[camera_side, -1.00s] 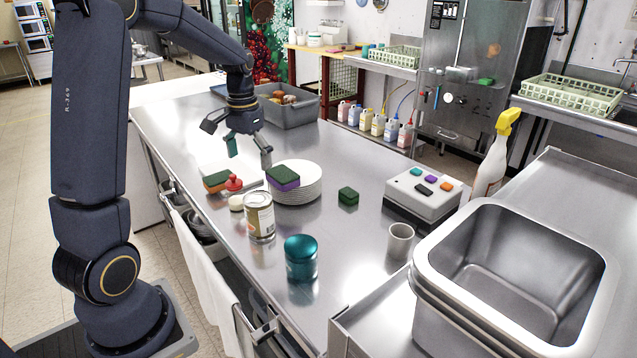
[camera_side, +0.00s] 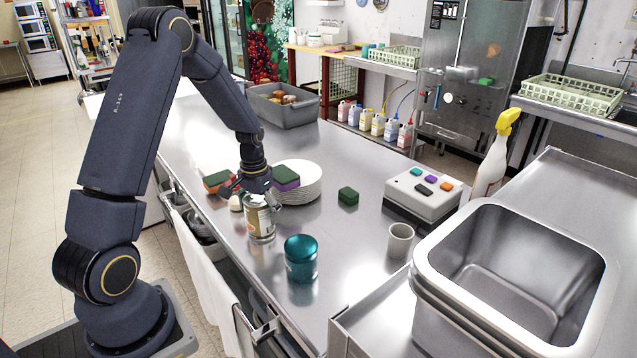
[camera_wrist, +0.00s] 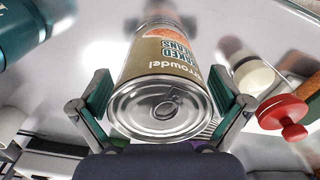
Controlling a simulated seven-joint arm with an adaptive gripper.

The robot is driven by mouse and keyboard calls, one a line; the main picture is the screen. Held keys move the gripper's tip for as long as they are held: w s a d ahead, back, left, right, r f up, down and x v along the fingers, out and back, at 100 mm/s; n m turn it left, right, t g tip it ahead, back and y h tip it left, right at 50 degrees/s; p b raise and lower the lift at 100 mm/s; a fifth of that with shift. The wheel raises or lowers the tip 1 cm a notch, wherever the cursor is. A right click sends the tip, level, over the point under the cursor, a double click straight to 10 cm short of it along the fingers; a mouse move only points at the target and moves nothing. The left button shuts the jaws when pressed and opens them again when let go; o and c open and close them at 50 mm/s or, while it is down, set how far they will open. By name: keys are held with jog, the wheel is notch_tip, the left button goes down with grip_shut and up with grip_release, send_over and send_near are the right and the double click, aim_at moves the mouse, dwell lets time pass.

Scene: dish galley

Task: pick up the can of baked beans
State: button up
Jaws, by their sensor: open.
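The can of baked beans (camera_side: 261,222) stands upright on the steel counter near its front edge. It has a metal lid with a pull ring and a tan label, and in the wrist view the can (camera_wrist: 165,85) lies between my fingers. My gripper (camera_side: 257,198) is directly above the can with its fingers around the top. In the wrist view my gripper (camera_wrist: 163,95) is open, with one teal pad on each side of the can and a visible gap at least on the right.
A teal canister (camera_side: 300,258) stands right of the can. A stack of white plates (camera_side: 303,182) with a sponge (camera_side: 285,178) is just behind. A red-knobbed item (camera_wrist: 283,116) and a cream round item (camera_wrist: 248,72) are close by. A grey cup (camera_side: 400,241) stands farther right.

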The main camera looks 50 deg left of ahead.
jog(key=shift+f, duration=0.15)
jog(key=c, duration=1.5)
jog(key=shift+o, duration=0.2)
